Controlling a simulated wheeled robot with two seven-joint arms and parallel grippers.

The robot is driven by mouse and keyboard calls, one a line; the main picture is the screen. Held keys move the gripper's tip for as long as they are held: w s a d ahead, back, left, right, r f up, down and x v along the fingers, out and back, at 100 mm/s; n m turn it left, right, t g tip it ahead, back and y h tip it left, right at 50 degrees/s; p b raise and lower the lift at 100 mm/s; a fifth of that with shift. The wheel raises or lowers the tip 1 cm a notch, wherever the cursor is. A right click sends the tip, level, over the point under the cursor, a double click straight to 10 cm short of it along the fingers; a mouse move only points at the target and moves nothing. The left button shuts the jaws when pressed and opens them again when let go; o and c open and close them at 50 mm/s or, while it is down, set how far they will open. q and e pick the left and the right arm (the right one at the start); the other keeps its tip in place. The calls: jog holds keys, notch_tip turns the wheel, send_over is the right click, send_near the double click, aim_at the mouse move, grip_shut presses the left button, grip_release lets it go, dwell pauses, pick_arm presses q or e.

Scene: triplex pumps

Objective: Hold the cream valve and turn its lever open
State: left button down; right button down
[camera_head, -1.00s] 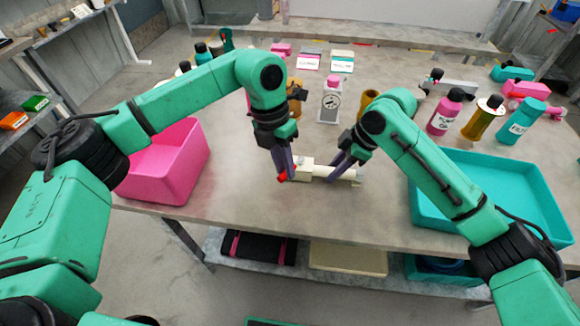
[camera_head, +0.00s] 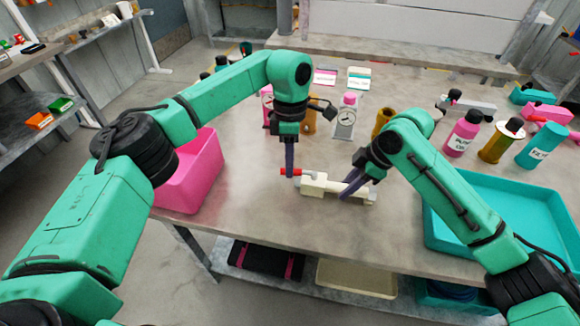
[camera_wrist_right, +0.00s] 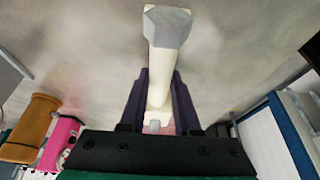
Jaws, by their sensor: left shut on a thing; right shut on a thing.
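The cream valve (camera_head: 318,186) lies on the table, its pipe running left to right in the head view. Its red lever (camera_head: 297,171) sticks out at the left end, on the far side of the body. My left gripper (camera_head: 290,172) is shut on the red lever, its fingers pointing down; they hide part of it. My right gripper (camera_head: 351,187) is shut on the valve's cream pipe near its right end. In the right wrist view the pipe (camera_wrist_right: 164,72) runs between the two dark fingers (camera_wrist_right: 160,85), with a greyish hexagonal end beyond them.
A pink bin (camera_head: 190,180) stands to the left and a teal tray (camera_head: 500,195) to the right. Bottles (camera_head: 463,133) and a gauge unit (camera_head: 345,115) stand farther back. The table in front of the valve is clear.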

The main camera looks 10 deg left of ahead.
pick_arm(q)
jog(key=shift+w+m, duration=0.55)
jog(key=shift+m, duration=0.45)
jog(key=c, duration=0.8)
grip_release()
jog(key=shift+o, duration=0.2)
notch_tip(320, 180, up, 12)
jog(key=w, duration=0.2)
jog(key=shift+w, duration=0.2)
